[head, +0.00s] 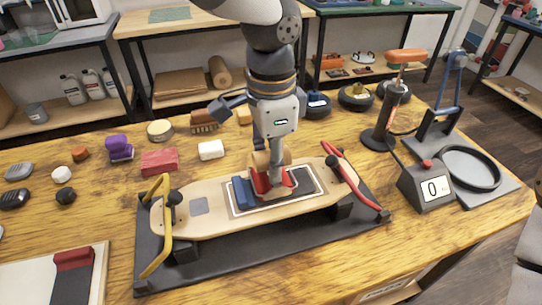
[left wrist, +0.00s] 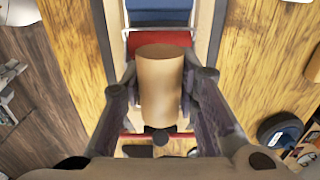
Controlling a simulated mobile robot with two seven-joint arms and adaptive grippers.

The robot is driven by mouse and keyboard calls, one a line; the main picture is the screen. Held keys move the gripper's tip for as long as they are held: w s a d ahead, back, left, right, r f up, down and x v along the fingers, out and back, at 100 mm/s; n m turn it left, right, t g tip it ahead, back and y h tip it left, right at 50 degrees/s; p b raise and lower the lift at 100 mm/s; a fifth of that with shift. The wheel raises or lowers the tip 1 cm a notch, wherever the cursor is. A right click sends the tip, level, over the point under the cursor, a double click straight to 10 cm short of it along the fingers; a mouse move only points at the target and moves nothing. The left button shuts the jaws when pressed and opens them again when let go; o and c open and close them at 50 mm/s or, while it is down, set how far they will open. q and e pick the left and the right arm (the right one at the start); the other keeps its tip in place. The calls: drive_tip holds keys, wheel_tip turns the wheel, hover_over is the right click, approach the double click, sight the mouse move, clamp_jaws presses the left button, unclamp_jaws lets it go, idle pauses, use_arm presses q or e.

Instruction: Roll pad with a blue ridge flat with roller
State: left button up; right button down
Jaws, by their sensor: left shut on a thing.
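The wooden board (head: 205,222) lies on a long black stand. In its middle is a dark pad (head: 306,181) within a pale frame. A blue ridge (head: 243,193) stands up on the pad, just left of the roller; it also shows in the left wrist view (left wrist: 160,15). My left gripper (head: 270,168) is shut on the tan handle of the red roller (head: 278,190), above the pad. The handle (left wrist: 160,85) sits between both fingers in the left wrist view. The roller appears down at the pad beside the ridge; exact contact is hidden.
A yellow clamp arm (head: 155,240) and a red clamp arm (head: 355,180) rise at the board's ends. Several small blocks lie behind left.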

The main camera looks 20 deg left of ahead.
use_arm(q)
drive_tip(key=shift+f, duration=0.25)
